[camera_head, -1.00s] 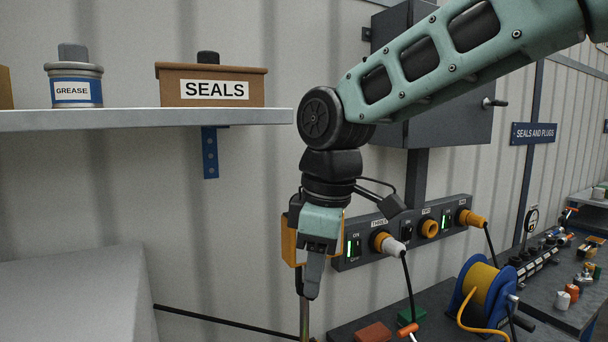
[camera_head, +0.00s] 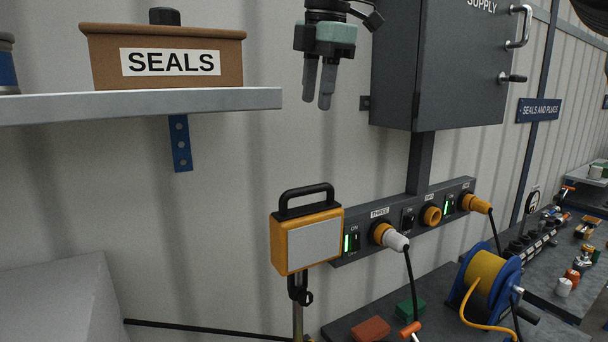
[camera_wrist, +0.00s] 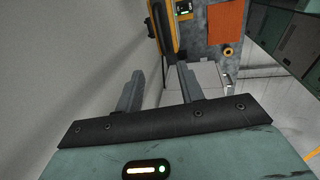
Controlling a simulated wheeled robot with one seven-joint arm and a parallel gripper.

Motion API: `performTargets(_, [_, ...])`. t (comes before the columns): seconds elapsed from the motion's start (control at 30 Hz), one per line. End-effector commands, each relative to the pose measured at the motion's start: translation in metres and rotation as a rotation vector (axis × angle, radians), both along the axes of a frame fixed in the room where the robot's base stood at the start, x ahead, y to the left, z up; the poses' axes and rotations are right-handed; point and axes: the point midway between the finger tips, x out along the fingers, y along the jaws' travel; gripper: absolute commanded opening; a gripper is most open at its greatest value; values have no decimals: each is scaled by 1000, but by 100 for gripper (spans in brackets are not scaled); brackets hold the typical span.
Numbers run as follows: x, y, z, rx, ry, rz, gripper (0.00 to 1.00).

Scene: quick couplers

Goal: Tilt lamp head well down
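The lamp head (camera_head: 314,245) is a yellow box with a pale grey front panel and a black handle on top. It sits on a thin upright pole (camera_head: 298,318) and looks nearly upright, its panel facing outward. In the wrist view the lamp head (camera_wrist: 164,24) shows edge-on at the top, beyond the fingers. My gripper (camera_head: 317,104) hangs above the lamp head, clear of its handle. Its two grey fingers point down and stand apart with nothing between them, as the wrist view (camera_wrist: 160,75) also shows.
A shelf (camera_head: 230,99) with a SEALS box (camera_head: 165,62) juts out at left. A dark supply cabinet (camera_head: 440,80) is right of my gripper. A socket panel (camera_head: 410,215) with plugs runs right of the lamp. A cable reel (camera_head: 487,285) stands on the bench.

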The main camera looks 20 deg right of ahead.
Motion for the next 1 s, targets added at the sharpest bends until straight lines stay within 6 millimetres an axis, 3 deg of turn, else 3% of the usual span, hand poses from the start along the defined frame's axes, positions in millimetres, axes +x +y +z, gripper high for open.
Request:
performTargets(0.17, [3,0,-14,-3,3,7,38])
performTargets(0.7, [24,4,-120,-3,6,5,38])
performTargets(1.0, [32,6,-161,-1,2,4,38])
